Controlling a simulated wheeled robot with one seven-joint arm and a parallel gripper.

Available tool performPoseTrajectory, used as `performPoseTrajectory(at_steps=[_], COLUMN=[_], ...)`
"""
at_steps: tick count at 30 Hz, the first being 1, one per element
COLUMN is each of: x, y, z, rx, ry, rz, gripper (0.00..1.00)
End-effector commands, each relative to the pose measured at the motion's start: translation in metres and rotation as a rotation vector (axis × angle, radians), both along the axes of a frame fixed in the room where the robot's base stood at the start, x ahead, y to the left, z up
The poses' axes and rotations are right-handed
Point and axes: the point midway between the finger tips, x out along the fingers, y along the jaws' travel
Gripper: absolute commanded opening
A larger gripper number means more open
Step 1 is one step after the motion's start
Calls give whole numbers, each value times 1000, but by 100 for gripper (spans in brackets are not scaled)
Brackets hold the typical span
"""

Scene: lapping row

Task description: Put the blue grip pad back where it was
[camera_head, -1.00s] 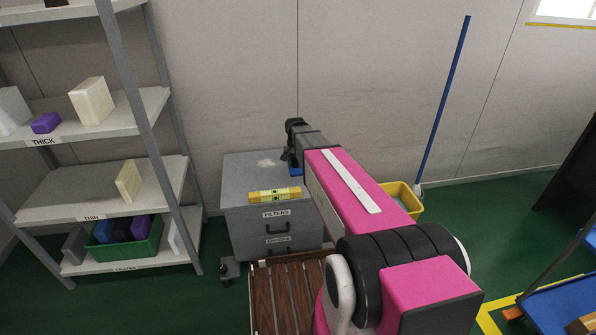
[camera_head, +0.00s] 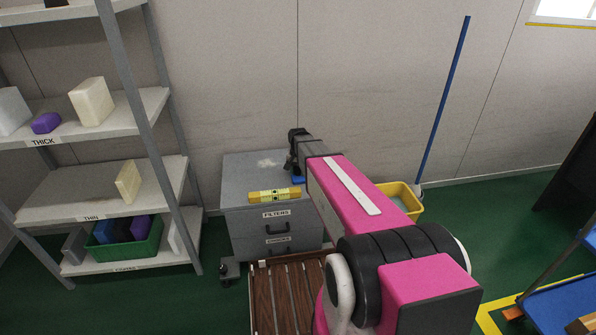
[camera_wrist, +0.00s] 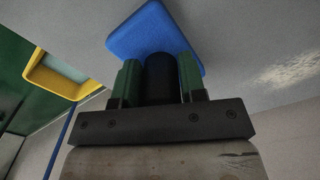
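The blue grip pad (camera_wrist: 150,32) is a flat blue plate with a dark round knob. In the wrist view the knob sits between the two green fingers of my gripper (camera_wrist: 160,82), which appear to press on both its sides. In the head view a small part of the blue pad (camera_head: 298,180) shows below my gripper (camera_head: 297,163), at the right of the grey cabinet's top (camera_head: 240,172). The arm hides the rest. I cannot tell whether the pad touches the top or is held just above it.
A yellow level (camera_head: 274,196) lies along the cabinet's front edge. A pale smudge marks the top behind it. A yellow bucket (camera_head: 403,198) and a leaning blue pole (camera_head: 444,100) stand to the right. A shelf rack (camera_head: 142,95) with blocks and a green crate (camera_head: 124,247) stands left.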

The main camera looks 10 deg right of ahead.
Motion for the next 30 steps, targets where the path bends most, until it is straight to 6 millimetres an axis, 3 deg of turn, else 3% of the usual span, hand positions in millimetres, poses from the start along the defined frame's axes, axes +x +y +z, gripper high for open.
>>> performPoseTrajectory(at_steps=[1,2,14,30], x=[0,0,0,0], y=[0,0,0,0], z=[0,0,7,96], rx=[0,0,0,0], ry=[0,0,0,-1], rz=[0,0,0,0], gripper=[55,61,61,61])
